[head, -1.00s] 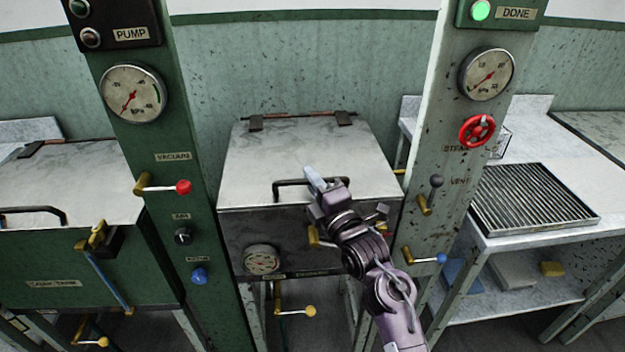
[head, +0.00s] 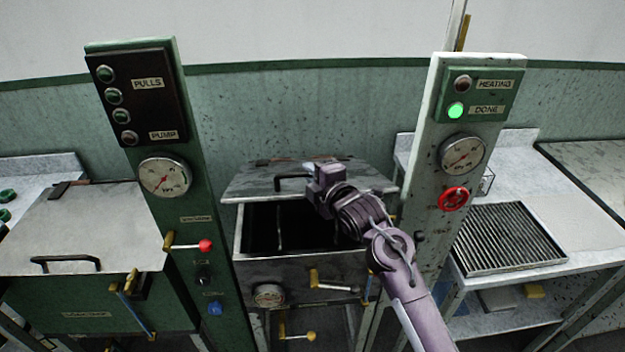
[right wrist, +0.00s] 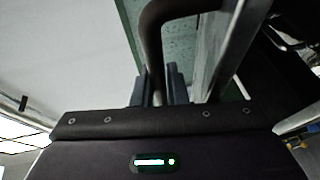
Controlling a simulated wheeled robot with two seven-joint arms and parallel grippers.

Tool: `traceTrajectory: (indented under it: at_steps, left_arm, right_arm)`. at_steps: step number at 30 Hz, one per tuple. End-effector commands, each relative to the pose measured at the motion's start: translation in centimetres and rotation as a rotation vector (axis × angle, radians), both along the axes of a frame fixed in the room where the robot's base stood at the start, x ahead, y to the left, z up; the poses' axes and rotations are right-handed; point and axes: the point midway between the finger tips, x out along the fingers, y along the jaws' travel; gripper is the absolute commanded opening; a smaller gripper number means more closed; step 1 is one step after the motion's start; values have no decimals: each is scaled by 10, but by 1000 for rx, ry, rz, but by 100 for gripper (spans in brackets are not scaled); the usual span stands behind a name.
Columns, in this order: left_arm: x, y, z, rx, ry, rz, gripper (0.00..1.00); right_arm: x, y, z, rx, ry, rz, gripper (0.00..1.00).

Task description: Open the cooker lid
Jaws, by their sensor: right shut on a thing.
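The cooker (head: 290,270) is a grey metal box at the middle of the head view. Its lid (head: 255,187) is tilted up at the front, and the dark inside of the box shows below it. The lid's dark bar handle (head: 285,180) also shows in the right wrist view (right wrist: 152,45), running down between my fingers. My right gripper (head: 325,178) is at the right part of the handle, shut on it; in the right wrist view its fingers (right wrist: 160,88) are on either side of the bar. My left gripper is not in view.
A green post (head: 195,215) with a gauge and a red-knobbed lever stands left of the cooker. A grey post (head: 430,185) with a red valve wheel (head: 454,199) stands close to its right. A closed tank (head: 90,230) is at left, a grate (head: 508,238) at right.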

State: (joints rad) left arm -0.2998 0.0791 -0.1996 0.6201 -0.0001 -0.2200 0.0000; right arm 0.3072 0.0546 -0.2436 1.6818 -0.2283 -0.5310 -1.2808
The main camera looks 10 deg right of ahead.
Motion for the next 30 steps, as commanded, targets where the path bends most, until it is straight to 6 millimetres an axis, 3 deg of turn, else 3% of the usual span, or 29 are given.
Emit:
traceTrajectory:
  at_steps: [1, 10, 18, 30]
  left_arm:
    - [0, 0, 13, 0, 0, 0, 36]
    - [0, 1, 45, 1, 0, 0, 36]
    - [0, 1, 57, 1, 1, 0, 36]
    - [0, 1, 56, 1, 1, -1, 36]
  right_arm:
    - [6, -1, 16, -3, -6, 1, 0]
    - [33, -1, 55, -2, 59, 0, 0]
    - [45, 0, 63, 0, 115, 1, 0]
    - [46, 0, 62, 1, 122, 2, 0]
